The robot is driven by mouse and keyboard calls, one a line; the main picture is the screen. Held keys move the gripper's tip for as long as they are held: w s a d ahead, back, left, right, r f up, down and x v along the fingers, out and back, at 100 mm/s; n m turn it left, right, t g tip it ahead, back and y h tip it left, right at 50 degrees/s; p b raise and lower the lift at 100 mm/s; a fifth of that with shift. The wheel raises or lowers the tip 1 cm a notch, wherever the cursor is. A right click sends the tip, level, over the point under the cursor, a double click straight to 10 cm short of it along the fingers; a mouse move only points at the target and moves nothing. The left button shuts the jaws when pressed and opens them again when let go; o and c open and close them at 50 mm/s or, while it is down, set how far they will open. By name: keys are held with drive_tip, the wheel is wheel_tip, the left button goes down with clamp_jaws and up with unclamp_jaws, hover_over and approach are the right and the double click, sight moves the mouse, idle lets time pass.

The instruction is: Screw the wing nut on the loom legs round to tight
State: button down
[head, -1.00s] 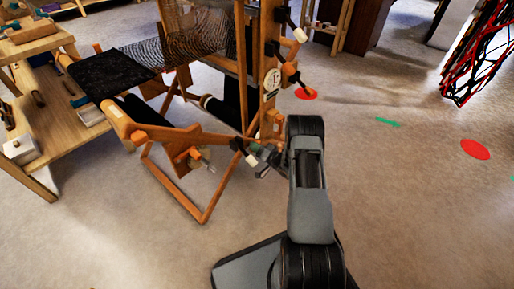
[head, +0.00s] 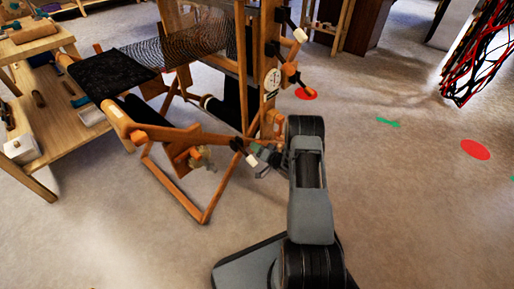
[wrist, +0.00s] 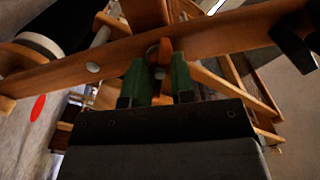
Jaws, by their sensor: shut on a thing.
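The loom (head: 180,178) is a wooden frame with slanted legs and dark cloth, left of my arm in the head view. In the wrist view, a reddish-brown wing nut (wrist: 165,52) sits on a wooden leg bar (wrist: 225,38). My gripper (wrist: 161,76) has green fingertips on either side of the wing nut and is shut on it. The nut's lower part is between the fingers. In the head view my gripper (head: 268,158) is at the loom's right leg joint, partly hidden by my arm, and the wing nut is too small to make out.
A wooden bench (head: 60,130) with tools stands left of the loom. A black clamp-like part (wrist: 295,40) sits close by on the bar's right in the wrist view. The floor to the right is open, with a red spot (head: 475,149) and a green mark (head: 388,122).

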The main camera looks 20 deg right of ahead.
idle(0.4)
drive_tip(key=c, duration=1)
unclamp_jaws()
drive_tip(key=shift+p+v, duration=2.05)
drive_tip(key=shift+v, duration=4.85)
